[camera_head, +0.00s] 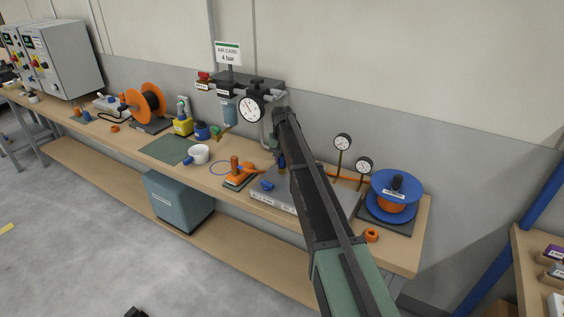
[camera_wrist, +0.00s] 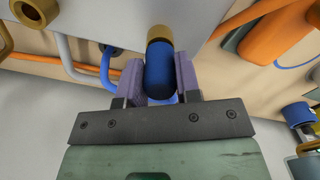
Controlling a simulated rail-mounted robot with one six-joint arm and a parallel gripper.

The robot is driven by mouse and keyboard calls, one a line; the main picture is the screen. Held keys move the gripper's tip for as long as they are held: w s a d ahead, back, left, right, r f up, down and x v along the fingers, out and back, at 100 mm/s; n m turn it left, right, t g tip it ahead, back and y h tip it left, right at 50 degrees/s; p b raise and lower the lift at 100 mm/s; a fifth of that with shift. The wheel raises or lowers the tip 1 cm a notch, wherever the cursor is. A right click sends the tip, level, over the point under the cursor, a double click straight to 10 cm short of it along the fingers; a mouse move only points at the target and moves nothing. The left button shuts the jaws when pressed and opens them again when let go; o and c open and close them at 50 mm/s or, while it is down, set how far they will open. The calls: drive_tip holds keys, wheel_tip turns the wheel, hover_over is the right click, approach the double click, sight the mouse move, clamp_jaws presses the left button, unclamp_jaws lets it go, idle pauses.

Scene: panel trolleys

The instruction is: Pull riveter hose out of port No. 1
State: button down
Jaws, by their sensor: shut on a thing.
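In the wrist view my gripper (camera_wrist: 160,76) is shut on a dark blue hose connector (camera_wrist: 160,66), held between its two purple-grey fingers. The connector's far end meets a brass collar (camera_wrist: 160,34) at the edge of a pale grey box (camera_wrist: 145,12). I cannot tell how deep it sits in the collar, and no port number is readable. Another brass fitting (camera_wrist: 36,9) shows at the upper left. In the head view my arm hides the fingers and part of the grey labelled box (camera_head: 272,200) on the bench. An orange tool (camera_head: 238,178) lies beside that box.
Grey and blue hose lines (camera_wrist: 105,72) pass left of the fingers. A blue fitting (camera_wrist: 298,113) is close at the right. In the head view two gauges (camera_head: 343,143) and a blue reel (camera_head: 397,190) stand right of my arm. A white cup (camera_head: 199,154) stands left.

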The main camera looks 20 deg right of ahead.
drive_tip(key=shift+r+p, duration=1.5)
wheel_tip(320, 180, up, 5)
drive_tip(key=p, duration=0.5)
drive_tip(key=shift+r, duration=0.1)
drive_tip(key=s+a, duration=0.1)
drive_tip(key=s, duration=1.3)
drive_tip(key=shift+a, duration=0.15)
